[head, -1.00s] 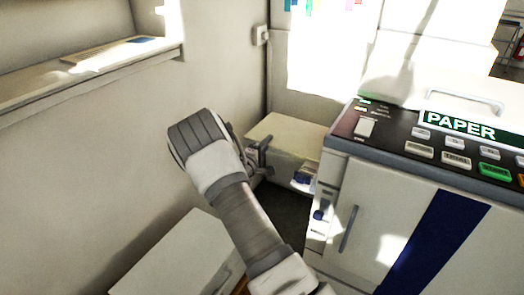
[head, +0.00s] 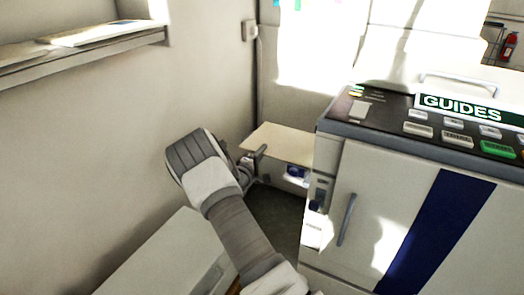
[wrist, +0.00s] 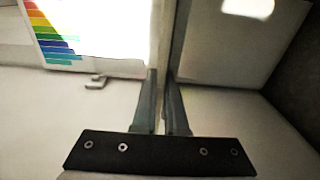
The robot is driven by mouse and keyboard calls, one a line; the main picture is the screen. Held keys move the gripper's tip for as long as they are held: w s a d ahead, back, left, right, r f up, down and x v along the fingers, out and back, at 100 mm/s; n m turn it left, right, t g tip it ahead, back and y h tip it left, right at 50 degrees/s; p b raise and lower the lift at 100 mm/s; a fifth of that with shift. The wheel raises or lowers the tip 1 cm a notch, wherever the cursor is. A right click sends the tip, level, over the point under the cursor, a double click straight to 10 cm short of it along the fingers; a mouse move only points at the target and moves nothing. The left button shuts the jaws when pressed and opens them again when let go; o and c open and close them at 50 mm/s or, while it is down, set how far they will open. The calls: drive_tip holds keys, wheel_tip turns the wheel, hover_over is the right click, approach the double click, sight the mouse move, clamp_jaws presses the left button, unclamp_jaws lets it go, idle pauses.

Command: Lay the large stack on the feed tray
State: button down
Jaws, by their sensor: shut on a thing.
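The large stack (head: 285,143) is a flat cream slab, held level in the head view between the wall corner and the printer. My gripper (head: 257,160) is at its near left edge and is shut on it. In the wrist view my gripper (wrist: 163,105) has its two fingers close together, with the stack (wrist: 180,45) as a thin edge-on strip running up from between them. Below the slab are a pale front and a small blue part (head: 296,171). I cannot tell whether this is the feed tray, or whether the slab touches it.
A large printer (head: 400,195) with a button panel and a sign reading GUIDES stands close on the right. A low pale cabinet (head: 165,255) is at the lower left. A wall shelf (head: 85,50) holds flat papers at the upper left. A colour chart (wrist: 50,35) hangs on the wall.

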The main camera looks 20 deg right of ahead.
drive_tip(key=shift+f, duration=0.15)
drive_tip(key=c, duration=0.9)
unclamp_jaws()
drive_tip(key=shift+f, duration=0.1)
drive_tip(key=shift+s, duration=0.1)
drive_tip(key=p+v, duration=0.5)
drive_tip(key=v, duration=1.2)
drive_tip(key=shift+a, duration=0.2)
